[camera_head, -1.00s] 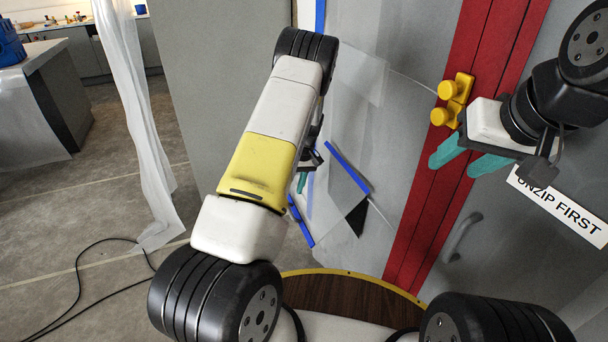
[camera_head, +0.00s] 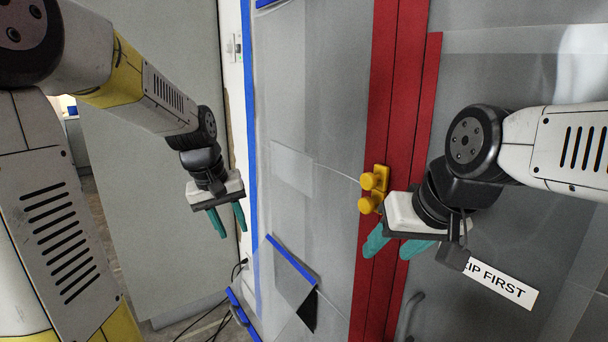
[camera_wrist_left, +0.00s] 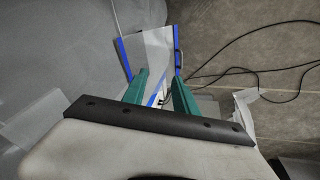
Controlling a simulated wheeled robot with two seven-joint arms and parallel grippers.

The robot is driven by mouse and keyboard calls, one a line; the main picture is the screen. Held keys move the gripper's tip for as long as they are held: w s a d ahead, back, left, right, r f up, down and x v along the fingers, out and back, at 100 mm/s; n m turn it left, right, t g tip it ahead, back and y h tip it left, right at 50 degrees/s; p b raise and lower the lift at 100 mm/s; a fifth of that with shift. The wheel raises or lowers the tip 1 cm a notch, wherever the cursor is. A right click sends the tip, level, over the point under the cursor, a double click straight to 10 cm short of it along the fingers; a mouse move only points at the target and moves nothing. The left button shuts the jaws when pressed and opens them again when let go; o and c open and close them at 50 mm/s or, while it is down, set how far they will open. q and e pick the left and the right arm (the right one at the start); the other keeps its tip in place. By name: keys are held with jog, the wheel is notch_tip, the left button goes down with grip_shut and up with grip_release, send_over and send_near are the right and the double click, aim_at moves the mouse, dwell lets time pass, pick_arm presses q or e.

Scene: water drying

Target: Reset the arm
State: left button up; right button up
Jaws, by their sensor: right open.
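My left gripper (camera_head: 228,221) hangs in front of the left part of the plastic-sheet wall in the head view, its teal fingers pointing down. Its fingers are apart with nothing between them; they also show apart in the left wrist view (camera_wrist_left: 160,90). My right gripper (camera_head: 388,246) is in front of the red zipper strip (camera_head: 380,300), just below the yellow zipper pulls (camera_head: 373,182). Its teal fingers are apart and appear empty. Whether it touches the strip cannot be told.
A white "ZIP FIRST" sign (camera_head: 505,288), partly hidden by my right gripper, is on the grey sheet. A blue-taped flap (camera_head: 290,275) hangs low on the clear sheet. A grey handle (camera_head: 412,315) is below the right gripper. Black cables (camera_wrist_left: 255,72) lie on the floor.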

pick_arm(q)
jog(key=s+d+r+m+t, duration=0.1)
jog(key=s+r, duration=0.1)
jog(key=s, duration=0.6)
jog(key=s+d+r+m+t, duration=0.1)
jog(key=s+r+m+t, duration=0.1)
jog(key=s, duration=0.6)
jog(key=shift+s+d+r+m+h, duration=0.15)
jog(key=shift+s+r+m+h, duration=0.2)
jog(key=shift+r, duration=0.5)
